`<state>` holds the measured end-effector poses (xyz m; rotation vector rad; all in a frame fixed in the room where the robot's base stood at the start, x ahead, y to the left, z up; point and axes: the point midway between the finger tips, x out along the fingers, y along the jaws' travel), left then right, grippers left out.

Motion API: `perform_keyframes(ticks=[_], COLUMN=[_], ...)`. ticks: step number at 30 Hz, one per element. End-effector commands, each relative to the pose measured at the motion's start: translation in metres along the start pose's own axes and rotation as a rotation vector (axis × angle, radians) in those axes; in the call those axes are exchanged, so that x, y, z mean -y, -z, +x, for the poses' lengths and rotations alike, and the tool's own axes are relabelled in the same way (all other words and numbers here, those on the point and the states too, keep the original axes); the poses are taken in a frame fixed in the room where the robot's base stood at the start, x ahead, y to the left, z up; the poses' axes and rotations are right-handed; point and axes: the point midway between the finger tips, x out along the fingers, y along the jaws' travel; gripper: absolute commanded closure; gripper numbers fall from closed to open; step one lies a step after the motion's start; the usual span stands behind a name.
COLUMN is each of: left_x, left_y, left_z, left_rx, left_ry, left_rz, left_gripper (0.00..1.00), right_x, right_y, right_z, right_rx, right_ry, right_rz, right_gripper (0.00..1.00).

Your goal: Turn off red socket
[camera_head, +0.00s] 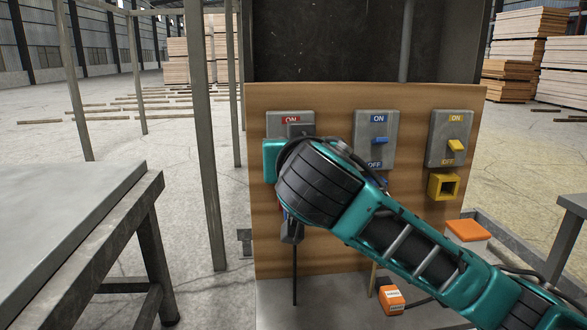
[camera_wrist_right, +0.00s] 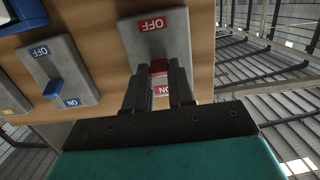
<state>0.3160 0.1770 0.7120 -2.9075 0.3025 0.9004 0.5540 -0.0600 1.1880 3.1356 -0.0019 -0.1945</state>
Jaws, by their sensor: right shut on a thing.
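The red socket's grey switch box (camera_head: 290,122) is at the left of the wooden panel, with a red ON label at its top. My right arm covers much of it. In the right wrist view the same box (camera_wrist_right: 150,35) appears upside down, with red OFF and ON labels. Its red lever (camera_wrist_right: 159,67) sits between the fingers of my right gripper (camera_wrist_right: 160,85), which is shut on it. The lever's exact position is partly hidden by the fingers. My left gripper is not in view.
A blue switch (camera_head: 376,135) and a yellow switch (camera_head: 450,138) stand to the right on the panel (camera_head: 330,262). An open yellow socket (camera_head: 443,187) is below the yellow switch. A black cable (camera_head: 295,275) hangs at the left. A metal table (camera_head: 70,225) stands left.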

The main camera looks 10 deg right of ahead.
Motion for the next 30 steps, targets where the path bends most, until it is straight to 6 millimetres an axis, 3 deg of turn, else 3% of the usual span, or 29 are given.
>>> perform_keyframes(ticks=[1, 9, 15, 21, 30], left_x=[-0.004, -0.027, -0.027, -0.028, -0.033], left_y=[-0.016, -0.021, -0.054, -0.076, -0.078], left_z=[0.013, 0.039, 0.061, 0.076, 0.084], left_rx=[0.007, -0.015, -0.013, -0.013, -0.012], left_ry=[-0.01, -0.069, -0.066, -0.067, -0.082], left_rz=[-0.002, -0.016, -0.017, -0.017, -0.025], left_gripper=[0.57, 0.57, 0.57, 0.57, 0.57], right_x=[0.0, 0.0, -0.001, -0.001, -0.001], right_y=[-0.016, -0.025, -0.029, -0.03, -0.028], right_z=[0.001, 0.002, 0.004, 0.006, 0.007], right_rx=[-0.039, -0.264, -0.407, -0.515, -0.601], right_ry=[0.001, -0.001, -0.003, -0.003, -0.003], right_rz=[0.004, 0.004, 0.002, 0.001, -0.001], right_gripper=[1.0, 1.0, 1.0, 1.0, 1.0])
